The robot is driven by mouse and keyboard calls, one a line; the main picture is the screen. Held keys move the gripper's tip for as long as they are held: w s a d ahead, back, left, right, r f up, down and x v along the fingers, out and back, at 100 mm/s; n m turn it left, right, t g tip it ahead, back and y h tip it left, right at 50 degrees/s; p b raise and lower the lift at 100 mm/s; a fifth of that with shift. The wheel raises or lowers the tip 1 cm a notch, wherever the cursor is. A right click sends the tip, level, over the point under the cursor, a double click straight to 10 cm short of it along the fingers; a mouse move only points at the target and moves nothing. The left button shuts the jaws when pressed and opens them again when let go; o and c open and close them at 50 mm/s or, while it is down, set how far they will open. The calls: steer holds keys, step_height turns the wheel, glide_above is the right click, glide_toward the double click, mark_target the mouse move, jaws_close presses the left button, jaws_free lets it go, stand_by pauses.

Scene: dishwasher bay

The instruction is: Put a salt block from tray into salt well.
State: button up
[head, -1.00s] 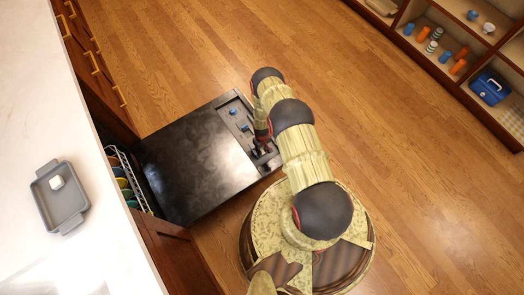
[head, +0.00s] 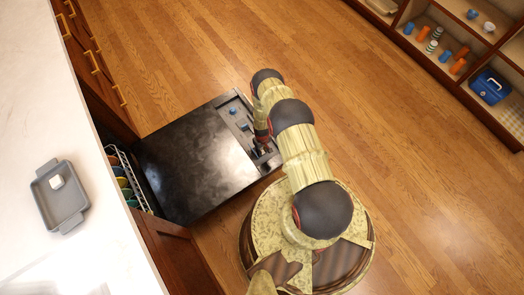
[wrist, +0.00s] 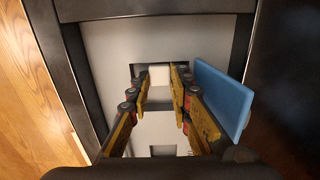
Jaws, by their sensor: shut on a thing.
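My gripper (wrist: 159,76) is shut on a white salt block (wrist: 159,75), which shows between the fingertips in the wrist view. The block lines up with a dark square opening, the salt well (wrist: 180,68), in a pale panel. How deep it sits there I cannot tell. A blue flap (wrist: 225,95) stands open just right of the fingers. In the head view my gripper (head: 263,149) is low over the right edge of the open dishwasher door (head: 195,160), mostly hidden by my arm. The grey tray (head: 44,205) on the counter holds another white block (head: 57,182).
A second recess (wrist: 163,151) lies nearer in the panel. Small blue parts (head: 233,111) sit along the door's edge. A dish rack (head: 130,180) with plates is at left. Shelves with a blue box (head: 490,87) stand at upper right. The wooden floor between is clear.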

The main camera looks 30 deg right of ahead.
steer(key=o, duration=1)
steer(key=shift+c, duration=0.2)
steer(key=shift+r+p, duration=2)
steer(key=shift+r, duration=1.5)
